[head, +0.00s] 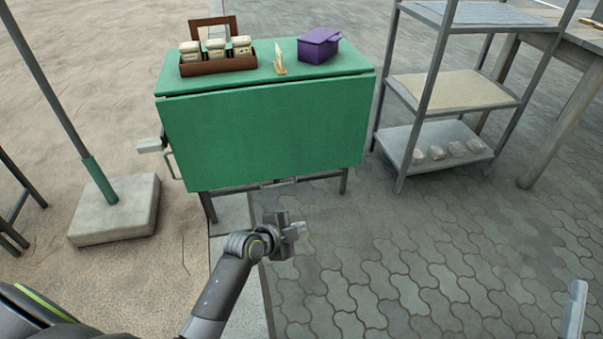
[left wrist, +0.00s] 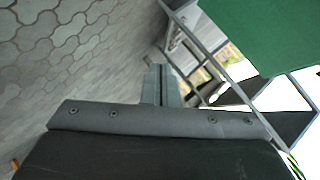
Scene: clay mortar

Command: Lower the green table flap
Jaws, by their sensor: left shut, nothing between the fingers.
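The green table (head: 282,58) stands ahead of me in the head view. Its green flap (head: 265,130) hangs steeply down from the front edge, with a dark seam between it and the top. The flap also shows at the upper right of the left wrist view (left wrist: 265,35). My left gripper (head: 303,229) is shut and empty, in front of and below the flap's lower edge, apart from it. Its closed fingers show in the left wrist view (left wrist: 160,87). A grey piece at the head view's lower right seems to be my right gripper (head: 576,305); its jaws cannot be made out.
A brown rack with white jars (head: 217,65), a small card stand (head: 280,65) and a purple box (head: 318,47) stand on the tabletop. A grey shelf unit (head: 447,86) stands at right, a pole in a stone base (head: 115,215) at left. The paving in front is clear.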

